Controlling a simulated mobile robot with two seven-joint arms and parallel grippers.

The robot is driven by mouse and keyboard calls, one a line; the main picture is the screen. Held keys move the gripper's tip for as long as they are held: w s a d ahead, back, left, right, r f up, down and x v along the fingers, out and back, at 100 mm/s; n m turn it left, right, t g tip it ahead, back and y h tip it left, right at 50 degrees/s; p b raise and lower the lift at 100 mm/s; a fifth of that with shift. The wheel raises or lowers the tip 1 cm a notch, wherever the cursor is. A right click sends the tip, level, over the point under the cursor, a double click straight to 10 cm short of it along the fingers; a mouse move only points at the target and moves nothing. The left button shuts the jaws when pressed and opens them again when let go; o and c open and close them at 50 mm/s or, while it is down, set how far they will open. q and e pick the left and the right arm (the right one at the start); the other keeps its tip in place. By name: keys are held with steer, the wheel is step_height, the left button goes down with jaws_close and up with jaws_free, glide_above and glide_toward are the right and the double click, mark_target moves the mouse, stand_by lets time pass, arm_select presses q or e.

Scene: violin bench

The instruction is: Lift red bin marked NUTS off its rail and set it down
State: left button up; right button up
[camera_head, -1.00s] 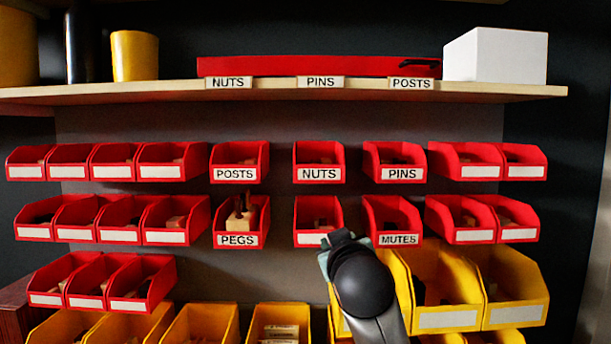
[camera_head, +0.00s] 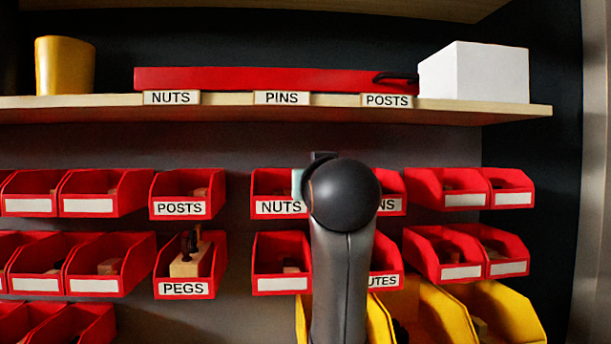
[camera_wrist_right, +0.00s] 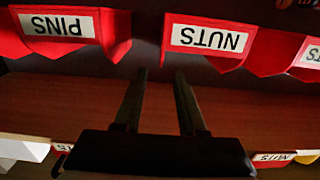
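The red bin marked NUTS (camera_head: 272,188) hangs in the upper row, between the bins marked POSTS (camera_head: 180,194) and PINS (camera_head: 392,203). My right gripper (camera_head: 322,156) is just right of the NUTS bin, its wrist covering that bin's right edge and much of the PINS bin. In the upside-down right wrist view, the NUTS bin (camera_wrist_right: 209,38) and PINS bin (camera_wrist_right: 70,25) show at the top. There my right gripper's fingers (camera_wrist_right: 160,74) are parted and empty, apart from the bins, pointing near the gap between them. My left gripper is not in view.
A shelf (camera_head: 230,110) runs above the bins, carrying a long red case (camera_head: 260,79), a white box (camera_head: 474,73) and a yellow cup (camera_head: 65,65). Below hang the PEGS bin (camera_head: 188,270) and an unlettered bin (camera_head: 281,265). Yellow bins (camera_head: 440,310) stand lower right.

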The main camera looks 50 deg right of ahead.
steer(key=p+x, duration=0.1)
steer(key=x, duration=0.8)
steer(key=shift+w+d, duration=0.15)
steer(key=shift+w, duration=0.05)
jaws_close()
stand_by(2.9)
